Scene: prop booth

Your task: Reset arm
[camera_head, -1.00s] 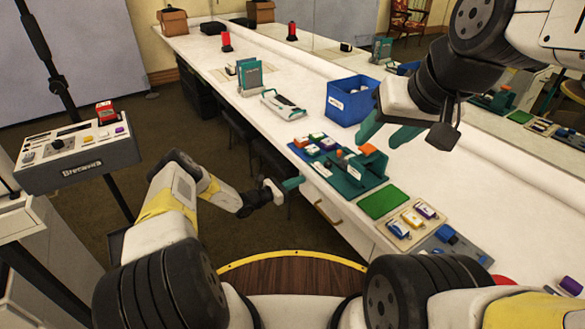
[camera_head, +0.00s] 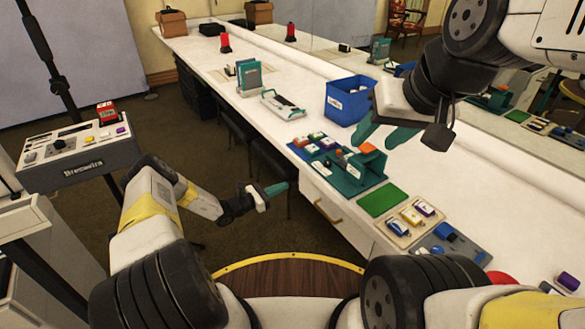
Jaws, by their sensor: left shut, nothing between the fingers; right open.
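My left gripper (camera_head: 274,189) has teal fingers and is shut and empty. It hangs over the floor in front of the table's near edge, left of the teal stand, touching nothing. My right gripper (camera_head: 385,130) has teal fingers that are apart, with nothing seen between them. It is above the table (camera_head: 480,175), just right of the blue bin and above and beyond the teal stand. The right wrist partly hides the space behind it.
A blue bin (camera_head: 349,103), a teal stand (camera_head: 358,172) with small coloured blocks, a green mat (camera_head: 382,200) and a tray of small items (camera_head: 399,234) sit on the table. A grey control box (camera_head: 80,158) stands at the left. Open floor lies between.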

